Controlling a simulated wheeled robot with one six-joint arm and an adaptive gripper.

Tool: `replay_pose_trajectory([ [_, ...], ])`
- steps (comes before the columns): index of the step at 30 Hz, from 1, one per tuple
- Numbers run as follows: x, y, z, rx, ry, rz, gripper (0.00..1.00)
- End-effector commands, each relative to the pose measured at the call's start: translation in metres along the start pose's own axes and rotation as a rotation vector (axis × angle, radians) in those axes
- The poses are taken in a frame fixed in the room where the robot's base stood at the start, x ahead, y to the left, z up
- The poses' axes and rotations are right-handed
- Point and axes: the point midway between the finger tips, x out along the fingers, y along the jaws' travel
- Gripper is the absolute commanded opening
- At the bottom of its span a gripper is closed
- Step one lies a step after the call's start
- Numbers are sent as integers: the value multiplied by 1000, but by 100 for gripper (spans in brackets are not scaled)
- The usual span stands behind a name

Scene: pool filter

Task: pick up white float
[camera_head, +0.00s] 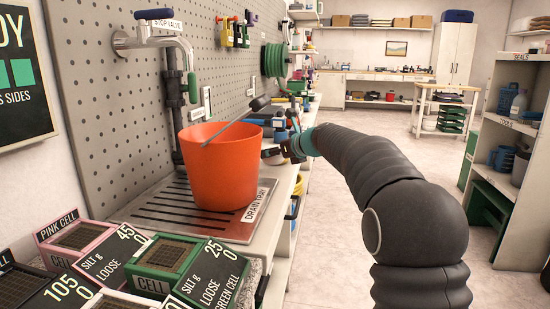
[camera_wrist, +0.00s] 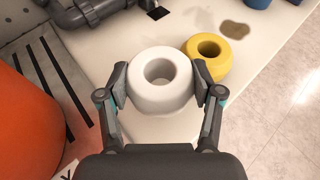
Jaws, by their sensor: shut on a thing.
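The white float (camera_wrist: 160,98) is a thick ring with a round hole, in the middle of the wrist view. My gripper (camera_wrist: 161,84) has one finger on each side of it and is shut on it. Whether the float still rests on the counter or is lifted cannot be told. In the head view my gripper (camera_head: 270,153) is just right of the orange bucket, and the white float is hidden there.
A yellow ring (camera_wrist: 208,57) lies right beside the white float. An orange bucket (camera_head: 219,170) stands on the drain tray (camera_head: 150,215), left of my gripper. Labelled cells (camera_head: 165,258) sit in front. Open floor lies to the right.

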Motion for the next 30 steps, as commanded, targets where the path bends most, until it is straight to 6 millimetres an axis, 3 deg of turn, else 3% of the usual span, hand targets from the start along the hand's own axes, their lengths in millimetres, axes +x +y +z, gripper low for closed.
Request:
replay_pose_trajectory([
  [1,-5,0,13,-1,-2,-1,39],
  [16,-88,-67,34,0,0,-3,39],
  [22,-104,-79,38,1,0,-1,39],
  [30,-107,-81,39,0,0,-1,39],
])
